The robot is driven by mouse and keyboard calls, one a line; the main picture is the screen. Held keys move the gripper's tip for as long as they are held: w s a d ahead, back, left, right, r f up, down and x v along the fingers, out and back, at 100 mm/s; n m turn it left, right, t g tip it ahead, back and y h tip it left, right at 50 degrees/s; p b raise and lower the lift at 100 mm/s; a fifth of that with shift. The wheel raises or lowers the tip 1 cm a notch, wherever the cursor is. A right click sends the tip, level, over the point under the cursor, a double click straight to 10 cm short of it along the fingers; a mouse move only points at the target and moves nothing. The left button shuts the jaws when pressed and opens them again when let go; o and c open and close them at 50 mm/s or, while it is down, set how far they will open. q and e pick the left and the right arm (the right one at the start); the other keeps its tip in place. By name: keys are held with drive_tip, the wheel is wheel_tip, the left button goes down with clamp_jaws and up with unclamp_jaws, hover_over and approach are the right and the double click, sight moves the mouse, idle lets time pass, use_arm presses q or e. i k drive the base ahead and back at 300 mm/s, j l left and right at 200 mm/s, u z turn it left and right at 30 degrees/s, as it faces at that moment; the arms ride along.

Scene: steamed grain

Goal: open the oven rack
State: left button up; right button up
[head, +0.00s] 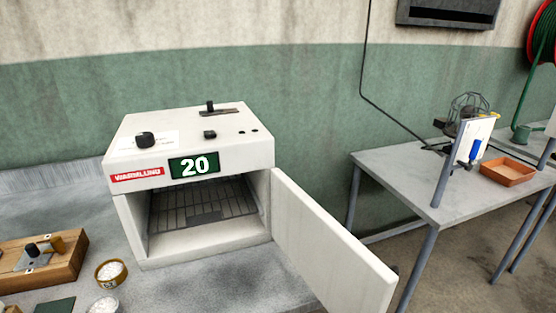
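A white oven (196,160) stands on the grey counter, with a green display reading 20 and dark knobs on top. Its door (330,245) is swung wide open to the right. A dark wire rack (205,203) lies inside the oven cavity, with a small dark plate at its front edge. The rack appears to be within the cavity, behind the front opening. Neither of my grippers is in view.
A wooden block with metal fittings (42,262) and two small bowls of white grains, one brown (111,273) and one pale (104,305), stand left of the oven. A grey table (400,170) with an orange tray (507,171) stands at the right. The open door takes up room in front right.

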sight(196, 220)
drive_tip(key=l+u, duration=0.2)
drive_tip(key=l, duration=0.25)
drive_tip(key=k+l+u, duration=0.2)
drive_tip(key=l, duration=0.2)
drive_tip(key=l+u, duration=0.15)
drive_tip(key=l, duration=0.25)
drive_tip(key=k+l+u, duration=0.2)
drive_tip(key=l, duration=0.2)
drive_tip(key=l+u, duration=0.2)
drive_tip(key=l, duration=0.2)
